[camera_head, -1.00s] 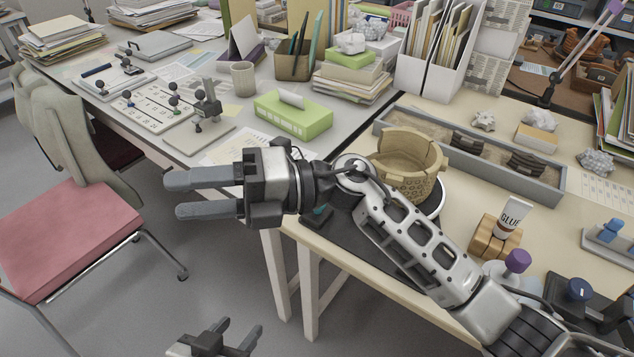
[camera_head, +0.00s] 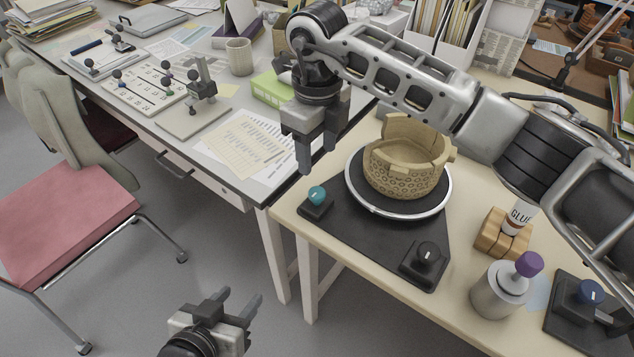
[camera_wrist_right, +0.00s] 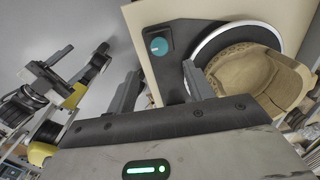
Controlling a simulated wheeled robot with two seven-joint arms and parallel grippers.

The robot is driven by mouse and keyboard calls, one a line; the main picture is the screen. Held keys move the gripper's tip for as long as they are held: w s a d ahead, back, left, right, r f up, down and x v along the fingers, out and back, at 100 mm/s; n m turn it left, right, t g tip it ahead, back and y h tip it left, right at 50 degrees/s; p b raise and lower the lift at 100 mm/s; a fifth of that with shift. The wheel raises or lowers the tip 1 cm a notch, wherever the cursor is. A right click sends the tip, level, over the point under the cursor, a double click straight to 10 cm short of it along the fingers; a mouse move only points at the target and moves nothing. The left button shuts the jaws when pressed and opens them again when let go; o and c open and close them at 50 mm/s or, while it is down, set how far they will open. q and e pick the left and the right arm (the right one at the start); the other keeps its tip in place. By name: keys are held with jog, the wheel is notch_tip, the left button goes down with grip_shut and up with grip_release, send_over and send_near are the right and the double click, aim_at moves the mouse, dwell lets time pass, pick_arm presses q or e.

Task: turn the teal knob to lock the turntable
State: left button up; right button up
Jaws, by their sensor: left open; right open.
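The teal knob (camera_head: 317,195) sits on a small black block at the left corner of the turntable's dark base. It also shows in the right wrist view (camera_wrist_right: 158,46), beyond and between my fingertips. The turntable (camera_head: 440,205) has a pale rim and carries a tan, broken-edged pot (camera_head: 405,180). My right gripper (camera_head: 317,152) is open, pointing down, above and just behind the knob, apart from it. Its two fingers show in the right wrist view (camera_wrist_right: 160,88) with nothing between them. My left gripper (camera_head: 237,303) is open and empty, low over the floor in front of the tables.
A black knob (camera_head: 427,252) stands on the base's front corner. A wooden block with a glue tube (camera_head: 519,215), a purple-topped jar (camera_head: 500,290) and a blue knob (camera_head: 590,292) are to the right. Printed sheets (camera_head: 245,145) lie on the grey desk to the left.

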aim_at(317, 192)
notch_tip(317, 192, down, 10)
jog(key=shift+r, duration=0.2)
jog(key=c, duration=1)
